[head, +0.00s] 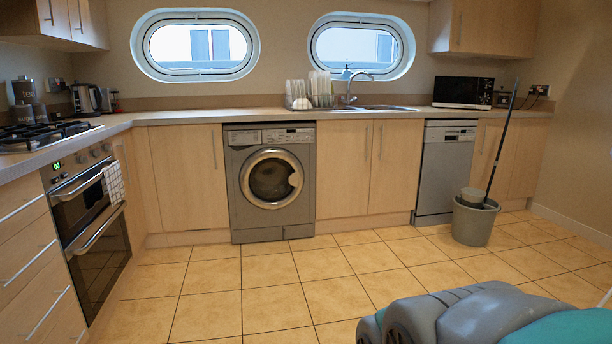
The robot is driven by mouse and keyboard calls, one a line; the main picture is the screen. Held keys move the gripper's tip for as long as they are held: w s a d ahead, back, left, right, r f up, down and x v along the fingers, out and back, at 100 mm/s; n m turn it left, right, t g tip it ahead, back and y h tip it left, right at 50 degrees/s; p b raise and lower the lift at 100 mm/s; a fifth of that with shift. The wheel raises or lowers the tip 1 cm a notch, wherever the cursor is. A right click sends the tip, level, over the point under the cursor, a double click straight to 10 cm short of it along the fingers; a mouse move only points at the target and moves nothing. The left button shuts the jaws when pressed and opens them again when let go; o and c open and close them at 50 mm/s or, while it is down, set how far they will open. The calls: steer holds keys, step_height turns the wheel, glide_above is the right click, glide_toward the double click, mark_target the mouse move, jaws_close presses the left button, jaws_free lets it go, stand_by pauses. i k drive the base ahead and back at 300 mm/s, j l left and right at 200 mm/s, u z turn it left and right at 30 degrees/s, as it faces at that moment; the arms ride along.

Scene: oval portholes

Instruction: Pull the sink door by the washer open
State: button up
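The sink door by the washer (340,172) is the left of two light wood doors under the sink (385,108). It stands right beside the grey washer (272,183) and looks shut, flush with its neighbour. Its slim vertical metal handle (366,142) is near its upper right edge. The other sink door (398,165) is also shut, with its handle (381,142) near its upper left edge. My gripper is not in view.
A dishwasher (444,172) stands right of the sink doors. A grey bucket (474,222) with a mop (502,140) stands before the right-hand cabinets. The oven (90,225) is at the left. The tiled floor (300,268) before the washer and sink doors is clear.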

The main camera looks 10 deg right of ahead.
mark_target(343, 147)
steer(key=i+l+z, duration=0.55)
steer(key=i+z, duration=0.3)
steer(key=i, duration=0.15)
